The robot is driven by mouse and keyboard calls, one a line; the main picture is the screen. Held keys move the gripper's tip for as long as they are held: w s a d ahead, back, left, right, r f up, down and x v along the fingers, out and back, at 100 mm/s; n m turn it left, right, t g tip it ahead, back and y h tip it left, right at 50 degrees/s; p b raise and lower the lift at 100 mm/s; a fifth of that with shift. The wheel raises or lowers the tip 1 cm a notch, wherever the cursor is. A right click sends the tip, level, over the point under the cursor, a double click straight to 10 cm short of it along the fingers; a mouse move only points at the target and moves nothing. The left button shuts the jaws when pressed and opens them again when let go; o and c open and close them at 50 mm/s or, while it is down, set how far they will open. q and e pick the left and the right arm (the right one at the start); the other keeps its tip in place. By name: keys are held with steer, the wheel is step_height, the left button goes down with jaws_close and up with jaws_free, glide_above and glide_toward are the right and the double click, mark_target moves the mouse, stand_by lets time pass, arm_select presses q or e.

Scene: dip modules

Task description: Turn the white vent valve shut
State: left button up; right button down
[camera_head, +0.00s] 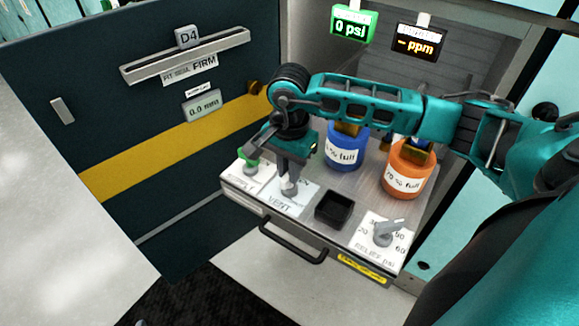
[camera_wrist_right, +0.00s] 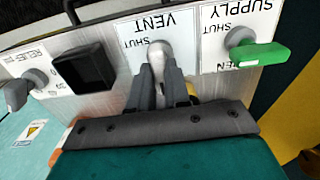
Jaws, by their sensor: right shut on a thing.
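The white vent valve (camera_wrist_right: 158,62) stands on the plate marked VENT (camera_head: 290,200) on the metal shelf. My right gripper (camera_wrist_right: 157,90) has its fingers on both sides of the valve's handle and is shut on it. In the head view my right gripper (camera_head: 289,180) reaches down onto the valve from above, and the handle is mostly hidden by the fingers. In the right wrist view the handle runs between the fingers, with the word SHUT printed beside the knob. My left gripper is not in view.
A green supply valve (camera_wrist_right: 262,54) sits close beside the vent valve. A black square cup (camera_head: 333,208) and a grey relief knob (camera_head: 387,232) are on the other side. Blue (camera_head: 346,148) and orange (camera_head: 405,170) canisters stand behind. A black handle (camera_head: 292,243) is on the shelf front.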

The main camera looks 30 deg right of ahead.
steer(key=m, duration=0.4)
steer(key=shift+m, duration=0.3)
steer(key=m, duration=0.4)
steer(key=shift+r+m, duration=0.1)
steer(key=shift+m, duration=0.2)
steer(key=m, duration=0.4)
steer(key=shift+m, duration=2.3)
steer(key=c, duration=1.1)
jaws_free()
